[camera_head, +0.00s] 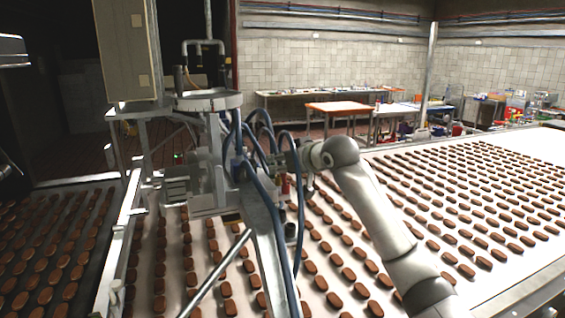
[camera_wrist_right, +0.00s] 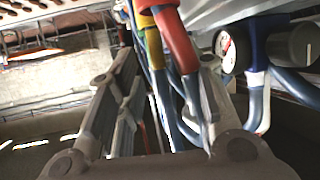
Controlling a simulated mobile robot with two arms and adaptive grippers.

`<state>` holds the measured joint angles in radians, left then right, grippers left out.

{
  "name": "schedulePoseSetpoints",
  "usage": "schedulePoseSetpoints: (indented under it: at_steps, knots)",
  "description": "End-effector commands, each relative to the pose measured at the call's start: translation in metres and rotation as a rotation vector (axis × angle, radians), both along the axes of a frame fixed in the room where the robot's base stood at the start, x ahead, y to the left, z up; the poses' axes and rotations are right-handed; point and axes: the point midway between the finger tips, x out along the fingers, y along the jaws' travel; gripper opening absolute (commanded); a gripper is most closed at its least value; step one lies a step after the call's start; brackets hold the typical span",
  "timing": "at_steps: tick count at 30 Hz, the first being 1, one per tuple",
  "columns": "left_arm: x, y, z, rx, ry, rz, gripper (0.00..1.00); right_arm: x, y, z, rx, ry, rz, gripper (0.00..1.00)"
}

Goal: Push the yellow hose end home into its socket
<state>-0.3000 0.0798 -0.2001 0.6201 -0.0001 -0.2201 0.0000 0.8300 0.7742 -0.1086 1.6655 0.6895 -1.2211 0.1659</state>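My right gripper (camera_head: 284,160) reaches from the right to the blue hoses on the machine head above the belt. In the right wrist view its two fingers (camera_wrist_right: 166,70) stand apart. The yellow hose end (camera_wrist_right: 152,42) shows between them, near the top, with a blue hose running down from it. A red hose end (camera_wrist_right: 177,42) is close on its right, nearer the right finger. I cannot tell whether a finger touches either hose. The socket and the yellow end's upper tip are hidden. My left gripper does not show.
A gauge (camera_wrist_right: 227,50) and a blue fitting with more hoses sit right of the fingers. Several blue hoses (camera_head: 262,130) loop around the machine head. A conveyor belt (camera_head: 505,268) with rows of brown biscuits lies below. An orange-topped table (camera_head: 338,107) stands well behind.

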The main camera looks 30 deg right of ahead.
Motion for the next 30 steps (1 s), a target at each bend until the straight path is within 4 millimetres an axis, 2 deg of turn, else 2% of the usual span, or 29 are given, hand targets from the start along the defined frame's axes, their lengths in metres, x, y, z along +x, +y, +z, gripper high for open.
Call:
schedulePoseSetpoints:
  at_steps: [4,8,15,21,25,30]
  knots:
    - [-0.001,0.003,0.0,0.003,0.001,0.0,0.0,-0.003,0.0,-0.003,-0.002,0.01,0.001,0.35]
    - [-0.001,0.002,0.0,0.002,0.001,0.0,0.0,-0.017,0.001,0.003,-0.003,0.008,0.002,0.35]
    - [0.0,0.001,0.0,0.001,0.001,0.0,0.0,-0.065,0.002,0.025,-0.005,0.002,0.0,0.35]
    - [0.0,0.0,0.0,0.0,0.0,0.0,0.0,-0.097,0.003,0.039,-0.003,0.0,0.0,0.35]
    - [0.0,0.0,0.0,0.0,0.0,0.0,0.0,-0.109,0.003,0.044,-0.002,0.001,0.0,0.35]
    - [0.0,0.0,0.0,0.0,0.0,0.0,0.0,-0.113,0.003,0.046,0.0,-0.001,0.0,0.35]
